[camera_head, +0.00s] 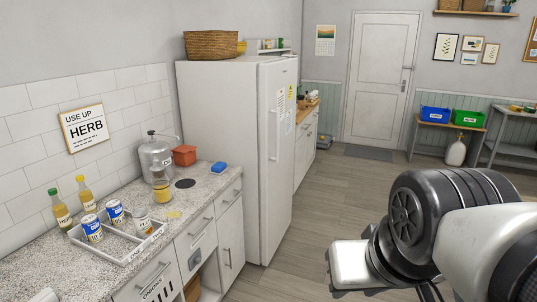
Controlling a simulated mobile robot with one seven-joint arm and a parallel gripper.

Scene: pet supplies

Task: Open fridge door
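The white fridge (225,140) stands past the end of the counter, against the left wall. Its door (277,160) faces right and looks shut. A long vertical handle (280,135) runs along the door, and papers or labels show on the door near it. My arm's dark wrist joint and white links fill the lower right, well apart from the fridge. The fingertips of my gripper cannot be made out, so I cannot tell whether it is open or shut.
A speckled counter (200,198) with bottles, cans in a tray (120,250) and a steel dispenser (156,158) runs along the left. A wicker basket (211,44) sits on the fridge. Wooden floor (310,225) in front of the fridge is clear. A closed white room door (380,80) stands behind.

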